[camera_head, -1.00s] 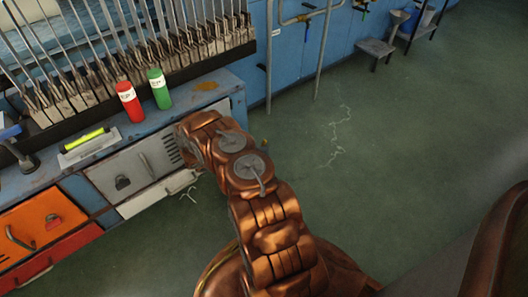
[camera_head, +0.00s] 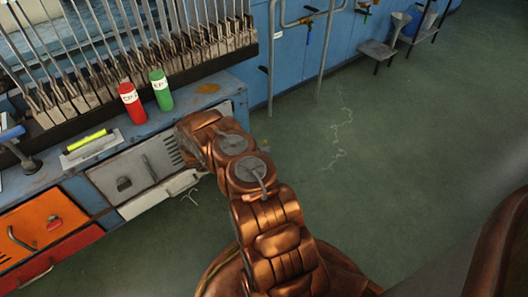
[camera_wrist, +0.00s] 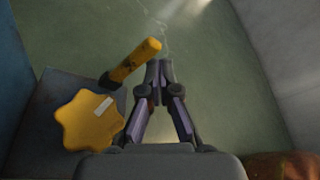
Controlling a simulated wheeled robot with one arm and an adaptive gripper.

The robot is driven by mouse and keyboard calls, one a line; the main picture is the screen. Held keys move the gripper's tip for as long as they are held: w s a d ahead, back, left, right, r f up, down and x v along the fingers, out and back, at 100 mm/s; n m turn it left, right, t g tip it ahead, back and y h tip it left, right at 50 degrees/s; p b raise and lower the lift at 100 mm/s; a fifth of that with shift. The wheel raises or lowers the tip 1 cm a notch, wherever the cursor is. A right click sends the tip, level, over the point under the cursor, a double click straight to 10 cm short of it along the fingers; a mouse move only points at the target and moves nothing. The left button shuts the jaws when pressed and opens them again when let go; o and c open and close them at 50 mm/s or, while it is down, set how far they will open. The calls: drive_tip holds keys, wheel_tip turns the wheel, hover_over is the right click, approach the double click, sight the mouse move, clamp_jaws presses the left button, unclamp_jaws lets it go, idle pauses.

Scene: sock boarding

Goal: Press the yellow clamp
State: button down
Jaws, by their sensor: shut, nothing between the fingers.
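In the wrist view, a yellow clamp handle (camera_wrist: 138,60) slants up to the right from a dark joint at its lower left end. A yellow star-shaped knob (camera_wrist: 88,122) lies just below and left of it, over a grey-blue surface. My gripper (camera_wrist: 160,68) is shut and empty. Its fingertips are just right of the handle's upper end; I cannot tell whether they touch it. In the head view, my copper-coloured arm hides the gripper, and I cannot make out the clamp there.
A red bottle (camera_head: 131,103) and a green bottle (camera_head: 160,90) stand on the blue bench (camera_head: 215,92), before a rack of metal rods (camera_head: 130,45). A yellow-green stick (camera_head: 87,141) lies on a pale block further left. The green floor (camera_head: 400,150) to the right is open.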

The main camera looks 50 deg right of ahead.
wheel_tip(320, 180, up, 9)
idle(0.6)
idle(0.4)
